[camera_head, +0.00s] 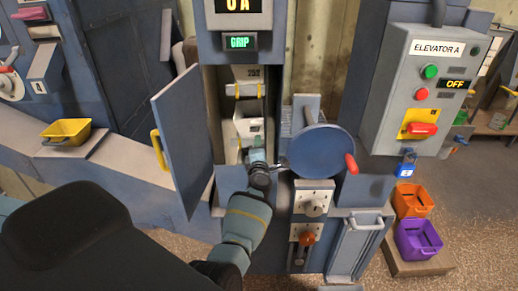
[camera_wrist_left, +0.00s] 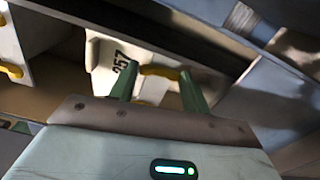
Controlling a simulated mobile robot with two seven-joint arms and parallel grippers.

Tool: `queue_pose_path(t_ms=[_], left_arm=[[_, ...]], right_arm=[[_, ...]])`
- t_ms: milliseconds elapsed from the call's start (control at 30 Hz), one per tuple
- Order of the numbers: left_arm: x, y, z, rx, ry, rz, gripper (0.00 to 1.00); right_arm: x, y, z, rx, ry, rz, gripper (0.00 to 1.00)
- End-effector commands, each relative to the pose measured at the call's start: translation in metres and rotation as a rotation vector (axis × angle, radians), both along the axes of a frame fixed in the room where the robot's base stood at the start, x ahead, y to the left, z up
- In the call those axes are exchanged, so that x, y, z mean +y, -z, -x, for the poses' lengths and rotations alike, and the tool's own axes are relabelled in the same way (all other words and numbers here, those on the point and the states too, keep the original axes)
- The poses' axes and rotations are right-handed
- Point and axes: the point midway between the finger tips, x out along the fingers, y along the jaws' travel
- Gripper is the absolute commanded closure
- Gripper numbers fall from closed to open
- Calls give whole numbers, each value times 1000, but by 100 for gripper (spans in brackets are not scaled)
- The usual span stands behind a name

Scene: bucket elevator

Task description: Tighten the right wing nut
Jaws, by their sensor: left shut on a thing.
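My left gripper (camera_head: 258,166) reaches into the open cabinet, just below the lower white bucket (camera_head: 250,124). In the left wrist view its two green fingers (camera_wrist_left: 158,84) stand at either end of a yellow bar (camera_wrist_left: 160,72). This bar is on a white part marked 257 (camera_wrist_left: 112,70). The gripper appears shut on this bar, but the contact is partly hidden. I cannot make out a wing nut clearly in either view. My right gripper is not in view.
The cabinet door (camera_head: 182,135) stands open on the left. A blue handwheel (camera_head: 315,150) with a red knob is close to the right. The ELEVATOR A panel (camera_head: 425,90) shows OFF. Orange (camera_head: 412,200) and purple (camera_head: 418,240) bins stand at right.

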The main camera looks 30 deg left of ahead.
Motion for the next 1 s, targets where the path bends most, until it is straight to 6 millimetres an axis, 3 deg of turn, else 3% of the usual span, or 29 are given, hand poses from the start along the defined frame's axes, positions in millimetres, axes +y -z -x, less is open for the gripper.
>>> queue_pose_path(t_ms=[367,867,900,1000], left_arm=[[0,-1,0,73,0,-122,76],[0,-1,0,82,0,-138,76],[0,-1,0,82,0,-138,50],[0,-1,0,82,0,-137,37]], right_arm=[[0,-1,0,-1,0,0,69],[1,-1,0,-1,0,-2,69],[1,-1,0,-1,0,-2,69],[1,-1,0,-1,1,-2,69]])
